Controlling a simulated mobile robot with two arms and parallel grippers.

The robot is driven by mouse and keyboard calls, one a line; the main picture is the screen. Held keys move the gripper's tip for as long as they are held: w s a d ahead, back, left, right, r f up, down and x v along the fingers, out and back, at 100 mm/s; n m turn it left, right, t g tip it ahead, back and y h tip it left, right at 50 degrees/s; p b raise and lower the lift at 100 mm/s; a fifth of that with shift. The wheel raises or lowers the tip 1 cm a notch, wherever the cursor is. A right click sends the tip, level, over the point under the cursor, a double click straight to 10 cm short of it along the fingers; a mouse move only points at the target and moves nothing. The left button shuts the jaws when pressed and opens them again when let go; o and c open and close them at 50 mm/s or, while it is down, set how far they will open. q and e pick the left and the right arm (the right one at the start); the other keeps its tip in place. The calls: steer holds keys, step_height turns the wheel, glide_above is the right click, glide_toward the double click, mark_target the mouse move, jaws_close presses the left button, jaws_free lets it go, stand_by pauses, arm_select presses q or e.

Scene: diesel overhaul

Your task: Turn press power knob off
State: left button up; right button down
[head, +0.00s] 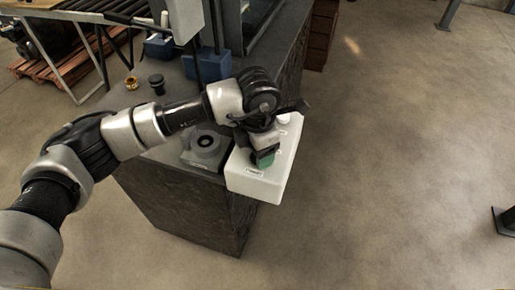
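A white control box (259,187) sits at the corner of the dark workbench. A green part (266,161) shows on its top beside a small label, and a small pale round part (283,119) shows farther back. I cannot tell which of these is the power knob. My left gripper (263,153) points down over the box, right at the green part. It hides part of the box's top. Whether its fingers are open or shut, or touch anything, is too small to tell. My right gripper is out of view.
A grey fixture with a round black ring (206,146) stands left of the box. A blue block (207,66), a black cylinder (157,84) and a brass piece (131,83) are farther back on the dark bench (190,207).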

arm_select(q)
steer(key=shift+o, duration=1.1)
step_height(320, 180, up, 11)
steer(key=b, duration=0.1)
steer(key=shift+f, duration=0.15)
